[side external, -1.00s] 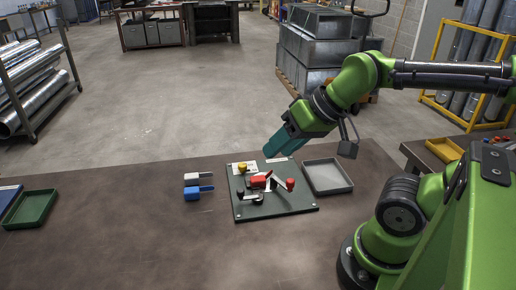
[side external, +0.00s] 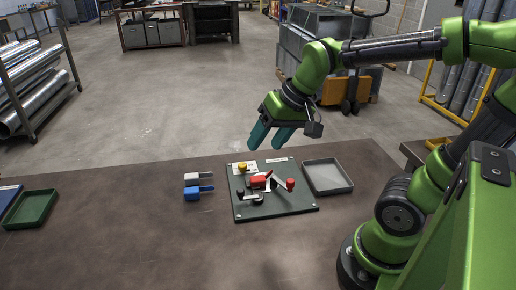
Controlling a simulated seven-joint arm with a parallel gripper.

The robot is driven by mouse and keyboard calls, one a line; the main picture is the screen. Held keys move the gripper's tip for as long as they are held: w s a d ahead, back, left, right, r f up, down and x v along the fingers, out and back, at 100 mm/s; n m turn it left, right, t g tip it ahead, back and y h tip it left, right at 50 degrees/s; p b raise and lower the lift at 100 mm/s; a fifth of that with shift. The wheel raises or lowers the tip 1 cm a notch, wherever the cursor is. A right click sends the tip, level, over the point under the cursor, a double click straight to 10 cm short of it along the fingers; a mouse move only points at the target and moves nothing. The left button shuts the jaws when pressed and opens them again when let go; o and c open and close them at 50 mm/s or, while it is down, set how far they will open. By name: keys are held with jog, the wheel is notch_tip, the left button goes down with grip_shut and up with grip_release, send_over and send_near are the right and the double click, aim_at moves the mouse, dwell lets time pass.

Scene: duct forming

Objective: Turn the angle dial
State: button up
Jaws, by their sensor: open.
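A dark green board (side external: 292,204) lies on the brown table. I cannot tell for sure which of these is the angle dial. My gripper (side external: 267,146) has teal fingers, spread apart and empty. It points down and shows just above the board's back edge in the picture, touching nothing.
A grey tray (side external: 327,188) stands right of the board. White and blue handled pieces (side external: 192,194) lie left of it. A green tray (side external: 30,222) is at the far left. The table's front and left-middle are clear.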

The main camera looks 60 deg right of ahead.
jog(key=w+d+f+m+g, duration=0.25)
jog(key=w+d+m, duration=0.2)
jog(key=w, duration=0.45)
jog(key=m+g+h, duration=0.1)
jog(key=m+g, duration=0.2)
jog(key=m, duration=0.5)
send_over(242, 164)
notch_tip(242, 164, down, 2)
notch_tip(242, 164, down, 16)
jog(key=shift+s, duration=0.15)
jog(key=shift+c, duration=0.3)
jog(key=c, duration=1)
